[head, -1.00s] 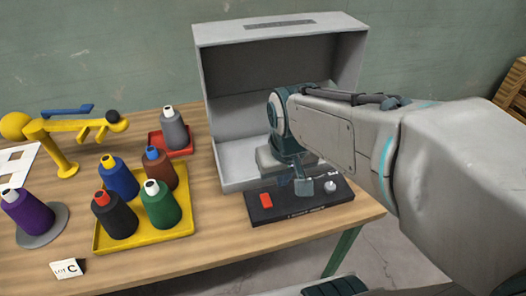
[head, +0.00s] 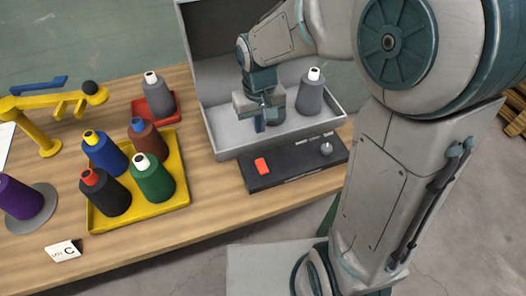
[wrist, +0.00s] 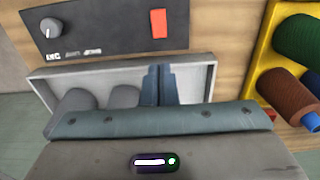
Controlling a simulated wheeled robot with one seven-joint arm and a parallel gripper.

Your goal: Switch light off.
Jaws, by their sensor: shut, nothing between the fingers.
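A black control panel (head: 295,164) lies on the table along the front of a grey booth (head: 225,142). It carries a red switch (head: 262,166) at the left and a grey knob (head: 326,149) at the right. The wrist view shows the red switch (wrist: 158,23) and knob (wrist: 48,27) at the top. My gripper (head: 260,124) is shut and empty, above the booth's floor and behind the red switch, apart from it. In the wrist view the gripper's fingers (wrist: 160,85) are together, below the switch in the picture. Whether the booth's light is lit is unclear.
A grey cone (head: 311,92) stands in the booth, with another partly hidden behind my gripper. A yellow tray (head: 183,190) with several thread cones, a red tray with a grey cone (head: 158,94), and a yellow stand (head: 45,140) are to the left. Bare table lies before the panel.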

